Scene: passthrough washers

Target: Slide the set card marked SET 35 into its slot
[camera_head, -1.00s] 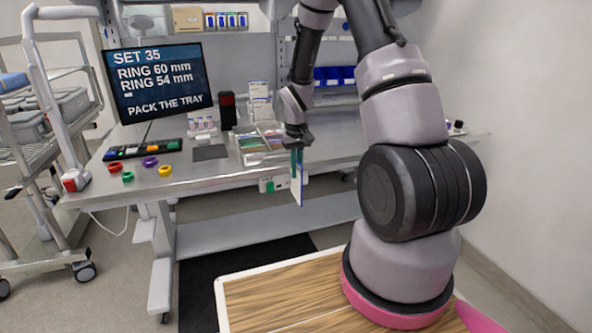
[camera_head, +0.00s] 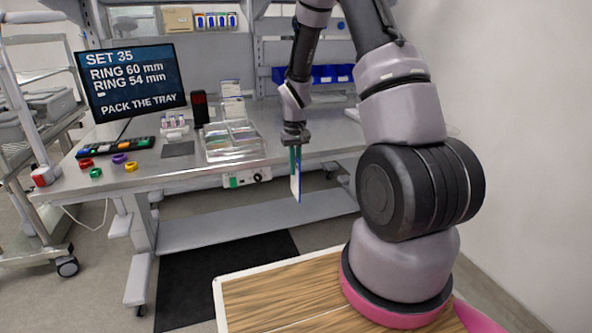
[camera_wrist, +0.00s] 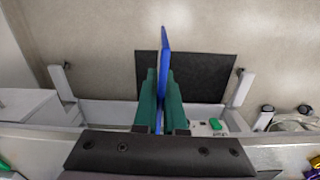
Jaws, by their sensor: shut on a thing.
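My gripper (camera_head: 295,156) is shut on a thin white and blue card (camera_head: 296,185), which hangs upright and edge-on below the fingers, in front of the table's front edge. In the wrist view the card (camera_wrist: 165,55) shows as a blue edge between the green fingertips (camera_wrist: 161,92). Its printed text cannot be read from here. The monitor (camera_head: 132,82) shows SET 35, RING 60 mm, RING 54 mm and PACK THE TRAY. A clear tray (camera_head: 233,140) with compartments stands on the table, left of my gripper. I cannot make out a card slot.
The steel table (camera_head: 190,172) carries several coloured rings (camera_head: 119,158), a button panel (camera_head: 115,147), a dark pad (camera_head: 178,149) and a black device (camera_head: 200,108). A box with a green switch (camera_head: 246,177) hangs under its front edge. Blue bins (camera_head: 320,75) stand behind.

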